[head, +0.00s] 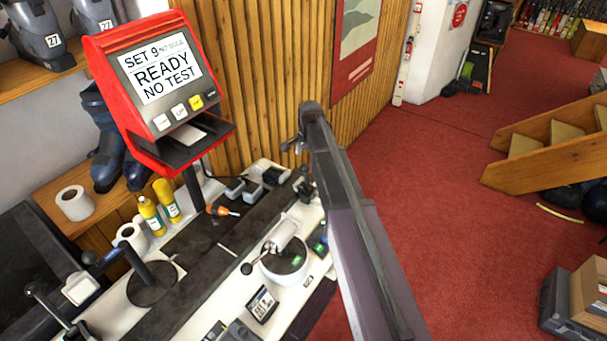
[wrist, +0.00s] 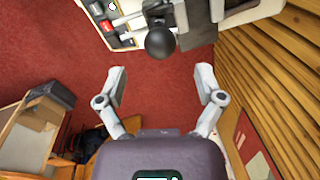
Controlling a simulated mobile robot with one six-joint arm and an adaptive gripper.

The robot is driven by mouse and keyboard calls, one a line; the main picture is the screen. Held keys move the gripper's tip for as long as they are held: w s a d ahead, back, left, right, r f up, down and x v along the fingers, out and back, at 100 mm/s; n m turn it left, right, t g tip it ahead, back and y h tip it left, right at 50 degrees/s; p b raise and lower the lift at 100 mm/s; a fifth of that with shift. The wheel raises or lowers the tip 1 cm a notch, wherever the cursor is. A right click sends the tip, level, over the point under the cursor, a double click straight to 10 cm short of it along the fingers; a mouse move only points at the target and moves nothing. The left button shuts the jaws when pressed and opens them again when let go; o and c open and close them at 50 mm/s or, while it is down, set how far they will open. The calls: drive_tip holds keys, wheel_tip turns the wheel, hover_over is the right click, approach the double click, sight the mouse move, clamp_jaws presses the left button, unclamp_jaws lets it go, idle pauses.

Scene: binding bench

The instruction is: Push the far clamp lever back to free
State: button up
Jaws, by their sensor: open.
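The far clamp's lever shows in the wrist view as a round black knob (wrist: 160,42) on a short dark stem at the bench's end. My gripper (wrist: 160,76) is open and empty, with its two fingers spread wide. The knob appears just beyond the fingertips, roughly centred between them; I cannot tell whether anything touches it. In the head view my arm runs along the right side of the bench and covers part of its far end. The far clamp (head: 306,189) is mostly hidden there, so its lever's angle is unclear.
A red display (head: 160,85) reading "READY NO TEST" stands over the bench. Wooden panelling stands close behind; red floor lies open to the right.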

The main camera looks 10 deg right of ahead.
sight(305, 165)
drive_tip(key=shift+w+a+f+b, duration=0.1)
drive_tip(key=shift+w+f+b, duration=0.05)
drive_tip(key=shift+f+b, duration=1.4)
drive_tip(key=shift+w+a+f+b, duration=0.1)
drive_tip(key=shift+w+f+b, duration=0.05)
drive_tip(key=shift+f+b, duration=1.3)
drive_tip(key=shift+f, duration=0.15)
drive_tip(key=shift+c, duration=0.2)
clamp_jaws()
